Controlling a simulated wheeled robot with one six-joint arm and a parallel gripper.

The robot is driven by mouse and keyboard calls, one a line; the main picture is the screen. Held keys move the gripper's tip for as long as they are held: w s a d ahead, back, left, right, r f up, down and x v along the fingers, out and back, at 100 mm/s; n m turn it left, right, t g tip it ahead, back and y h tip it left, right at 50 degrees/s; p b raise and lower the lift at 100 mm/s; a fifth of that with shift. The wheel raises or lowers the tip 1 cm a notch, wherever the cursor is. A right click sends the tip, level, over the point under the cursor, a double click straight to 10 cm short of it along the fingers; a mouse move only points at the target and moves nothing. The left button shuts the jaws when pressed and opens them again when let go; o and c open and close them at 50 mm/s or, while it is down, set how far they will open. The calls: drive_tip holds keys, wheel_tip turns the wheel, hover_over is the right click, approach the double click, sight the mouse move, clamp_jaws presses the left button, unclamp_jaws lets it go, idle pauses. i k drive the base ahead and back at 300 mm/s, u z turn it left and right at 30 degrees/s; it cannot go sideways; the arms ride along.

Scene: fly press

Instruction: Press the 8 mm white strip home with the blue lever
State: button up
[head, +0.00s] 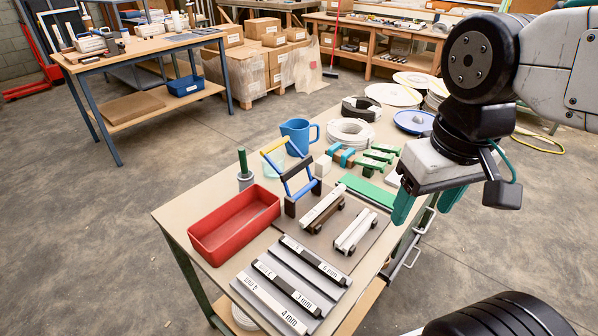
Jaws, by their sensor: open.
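A small press frame (290,192) with dark posts stands mid-table. Two white strips lie on dark supports on a grey-brown plate, one at the left (322,205) and one at the right (355,233). I see no 8 mm mark on either, and cannot tell how deep they sit. My gripper (425,203), with green fingers, is open and empty. It hangs at the table's right edge, right of the strips and well apart from the lever.
A red tray (235,220) stands at the left edge, label bars (293,285) at the front. Behind the press are a blue mug (298,135), a white coil (350,131) and green clamps (378,157). A green block (368,191) lies near my gripper. The floor around is open.

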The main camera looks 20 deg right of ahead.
sight(306, 161)
drive_tip(key=k, duration=1)
drive_tip(key=u, duration=0.6)
drive_tip(key=i, duration=1.05)
drive_tip(key=z, duration=0.6)
